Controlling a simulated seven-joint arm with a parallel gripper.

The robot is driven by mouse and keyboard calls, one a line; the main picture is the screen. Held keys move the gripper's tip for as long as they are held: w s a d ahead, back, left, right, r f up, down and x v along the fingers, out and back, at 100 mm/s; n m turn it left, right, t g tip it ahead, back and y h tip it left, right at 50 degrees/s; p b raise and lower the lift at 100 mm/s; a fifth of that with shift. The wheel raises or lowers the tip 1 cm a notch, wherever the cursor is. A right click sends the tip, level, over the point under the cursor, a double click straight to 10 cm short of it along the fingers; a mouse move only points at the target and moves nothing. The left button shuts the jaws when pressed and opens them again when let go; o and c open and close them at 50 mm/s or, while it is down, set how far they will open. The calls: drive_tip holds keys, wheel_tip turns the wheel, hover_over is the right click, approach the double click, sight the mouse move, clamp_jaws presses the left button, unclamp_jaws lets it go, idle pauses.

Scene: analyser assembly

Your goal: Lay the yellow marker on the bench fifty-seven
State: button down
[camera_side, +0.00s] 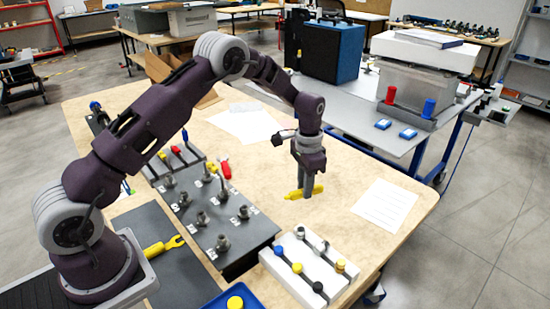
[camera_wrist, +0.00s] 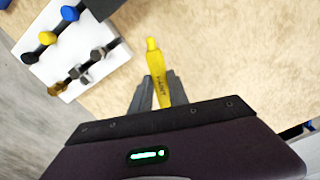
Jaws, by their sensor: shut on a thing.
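The yellow marker (camera_side: 293,194) is held near the surface of the wooden bench (camera_side: 262,165). My gripper (camera_side: 304,188) points down over the bench and is shut on the marker. In the wrist view, the marker (camera_wrist: 153,56) sits between the two fingers of my gripper (camera_wrist: 159,82), with its narrow tip pointing away from the palm and dark lettering on its body. I cannot tell from these views whether the marker touches the bench top.
A white rack (camera_side: 283,264) with several knobbed parts stands in front of the gripper. A dark plate (camera_side: 222,240) with several metal fittings lies left of it. A paper sheet (camera_side: 385,205) lies to the right. The wood around the marker is clear.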

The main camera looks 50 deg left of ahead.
sight(309, 223)
drive_tip(key=d+f, duration=0.2)
drive_tip(key=d, duration=0.1)
drive_tip(key=shift+s+f+m, duration=0.1)
drive_tip(key=shift+f+m, duration=0.1)
drive_tip(key=shift+m, duration=0.2)
drive_tip(key=shift+f, duration=2.7)
drive_tip(key=shift+f, duration=0.35)
drive_tip(key=c, duration=1.2)
unclamp_jaws()
